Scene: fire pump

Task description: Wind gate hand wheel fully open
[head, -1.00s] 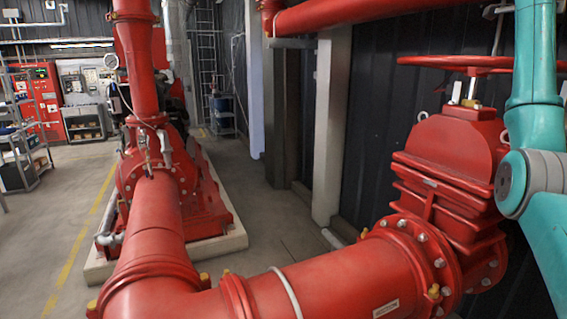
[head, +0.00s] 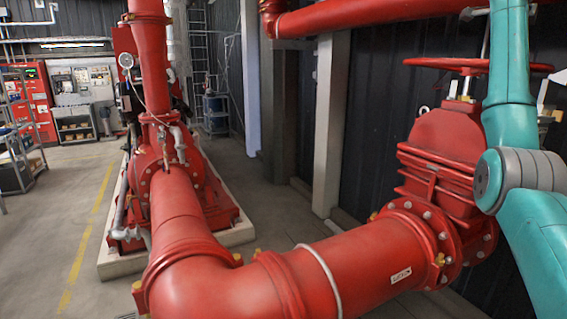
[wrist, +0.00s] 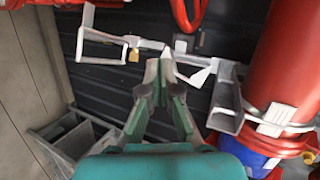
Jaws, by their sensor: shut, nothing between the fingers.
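The red gate hand wheel (head: 470,66) sits level on top of the large red gate valve (head: 442,150) at the right of the head view. Its right part is partly hidden behind my teal arm. In the wrist view a curved red rim (wrist: 188,20), which looks like part of a hand wheel, shows at the top edge. My gripper (wrist: 166,60) is shut and empty, with its fingertips below that rim in the picture and apart from it. My fingers are hidden in the head view.
A thick red pipe (head: 345,270) runs from the valve across the foreground. Another red pipe (head: 370,18) crosses overhead. Grey metal brackets (wrist: 100,45) and a vertical red pipe (wrist: 290,60) flank my gripper. Open floor (head: 60,200) lies at the left.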

